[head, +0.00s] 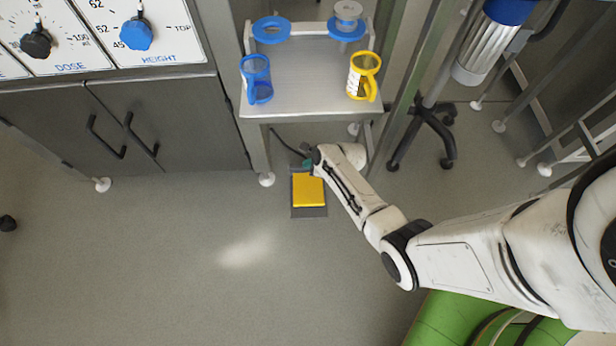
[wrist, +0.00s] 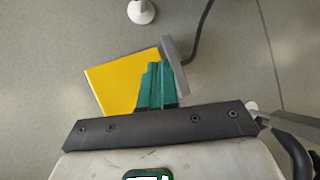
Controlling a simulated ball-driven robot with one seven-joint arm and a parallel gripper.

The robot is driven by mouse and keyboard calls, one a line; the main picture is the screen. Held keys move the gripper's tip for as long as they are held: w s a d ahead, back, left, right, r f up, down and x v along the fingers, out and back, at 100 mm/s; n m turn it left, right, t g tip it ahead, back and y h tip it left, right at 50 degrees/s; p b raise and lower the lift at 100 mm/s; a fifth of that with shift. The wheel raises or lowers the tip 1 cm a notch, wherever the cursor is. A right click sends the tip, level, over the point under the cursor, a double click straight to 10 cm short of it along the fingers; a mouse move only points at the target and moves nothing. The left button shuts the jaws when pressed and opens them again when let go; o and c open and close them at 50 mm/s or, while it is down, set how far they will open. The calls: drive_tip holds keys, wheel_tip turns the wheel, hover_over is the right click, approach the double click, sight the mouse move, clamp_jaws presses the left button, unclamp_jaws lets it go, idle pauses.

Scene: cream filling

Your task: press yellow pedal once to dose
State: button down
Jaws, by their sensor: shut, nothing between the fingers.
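The yellow pedal (head: 308,190) lies on its grey base (head: 310,212) on the floor, in front of the small steel table. In the wrist view the yellow pedal (wrist: 118,84) shows just beyond my fingers, partly covered by them. My gripper (head: 308,165) is at the pedal's far edge in the head view. Its teal fingers (wrist: 156,85) are shut with nothing between them, over the edge between the yellow plate and the grey end of the base. I cannot tell whether the fingertips touch the pedal.
A black cable runs from the pedal's far end under the steel table (head: 300,100). The table holds a blue cup (head: 257,80) and a yellow cup (head: 362,77). A wheeled stand (head: 430,125) is to the right. The floor left of the pedal is clear.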

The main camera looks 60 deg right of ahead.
idle(0.3)
drive_tip(key=b, duration=0.6)
hover_over(309, 187)
drive_tip(key=f, duration=0.7)
drive_tip(key=shift+w+d, duration=0.1)
drive_tip(key=shift+d, duration=0.1)
drive_tip(key=shift+a+f+b, duration=0.2)
drive_tip(key=shift+f+b, duration=0.4)
drive_tip(key=shift+f, duration=0.15)
drive_tip(key=shift+s+f, duration=0.15)
drive_tip(key=shift+s, duration=0.05)
idle(0.4)
drive_tip(key=shift+f, duration=0.25)
